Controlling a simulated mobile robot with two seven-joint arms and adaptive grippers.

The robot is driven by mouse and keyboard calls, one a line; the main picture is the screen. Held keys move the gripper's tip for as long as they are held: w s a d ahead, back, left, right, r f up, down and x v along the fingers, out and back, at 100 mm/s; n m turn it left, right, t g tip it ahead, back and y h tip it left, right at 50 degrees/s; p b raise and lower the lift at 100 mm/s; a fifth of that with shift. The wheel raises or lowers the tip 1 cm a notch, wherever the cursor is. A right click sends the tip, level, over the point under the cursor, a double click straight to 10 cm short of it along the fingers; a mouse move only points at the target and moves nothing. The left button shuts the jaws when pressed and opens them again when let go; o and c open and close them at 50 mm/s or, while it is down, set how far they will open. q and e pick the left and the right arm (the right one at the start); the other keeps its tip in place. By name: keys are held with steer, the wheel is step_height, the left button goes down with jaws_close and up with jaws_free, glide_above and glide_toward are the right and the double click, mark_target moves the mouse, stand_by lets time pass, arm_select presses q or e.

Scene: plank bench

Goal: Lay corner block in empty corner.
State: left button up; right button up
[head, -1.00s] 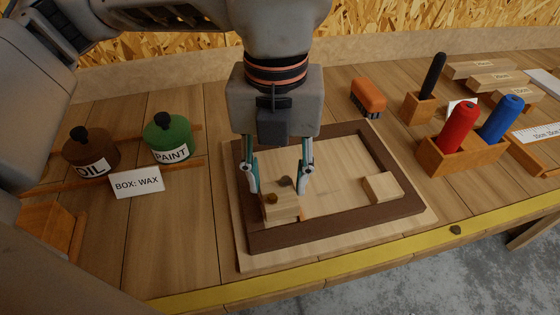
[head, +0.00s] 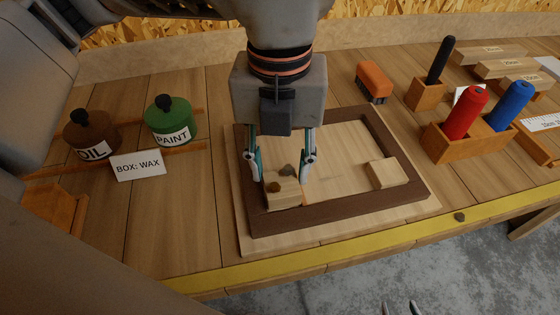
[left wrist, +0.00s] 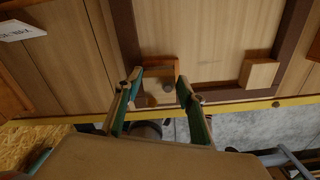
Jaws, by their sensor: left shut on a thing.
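My left gripper (head: 282,178) points down over the dark brown frame (head: 408,150) and is shut on a pale wooden corner block (head: 284,193) with dark round spots on it. The block is in the frame's near left corner. I cannot tell whether it rests on the floor of the frame. In the left wrist view the block (left wrist: 156,99) shows between the two fingertips (left wrist: 160,84). Another pale block (head: 388,172) lies in the near right corner. The far right corner looks bare; the far left is partly hidden. My right gripper's fingertips (head: 400,308) show apart at the bottom edge.
Left of the frame stand an oil pot (head: 90,135), a green paint pot (head: 170,122) and a label card (head: 138,165). An orange brush (head: 374,82) stands behind it. A holder (head: 465,148) with red and blue handles is at the right. A yellow strip (head: 330,264) marks the bench's front edge.

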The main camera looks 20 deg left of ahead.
arm_select(q)
steer(key=shift+f+b, duration=0.4)
steer(key=shift+f, duration=0.6)
stand_by(0.4)
steer(key=o, duration=1.2)
steer(key=shift+o, duration=0.2)
steer(key=shift+r, duration=0.1)
